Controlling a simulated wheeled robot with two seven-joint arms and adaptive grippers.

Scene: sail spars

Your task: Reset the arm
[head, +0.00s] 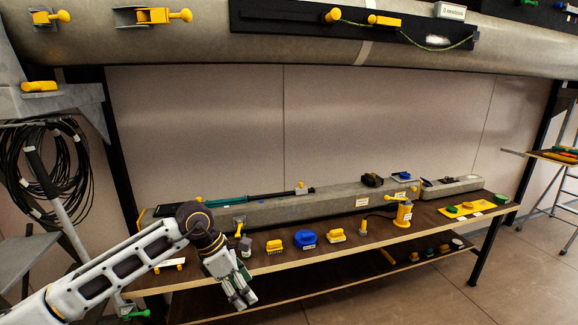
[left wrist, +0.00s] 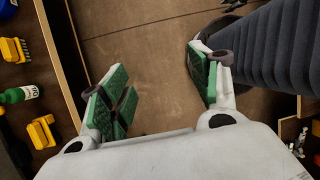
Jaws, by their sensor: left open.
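My left arm comes in from the lower left in the head view. Its gripper (head: 240,292) hangs in front of the table's front edge, pointing down. In the left wrist view the left gripper (left wrist: 160,90) is open, with its green finger pads wide apart and nothing between them. Brown floor shows below the pads. My right gripper is not in view.
A wooden table (head: 290,262) carries yellow brushes (head: 274,246), a blue brush (head: 306,238), a yellow tool (head: 403,213) and a long grey beam (head: 290,208). A lower shelf (head: 330,285) runs underneath. A big grey spar (head: 200,45) spans the top. Black cable coils (head: 50,165) hang left.

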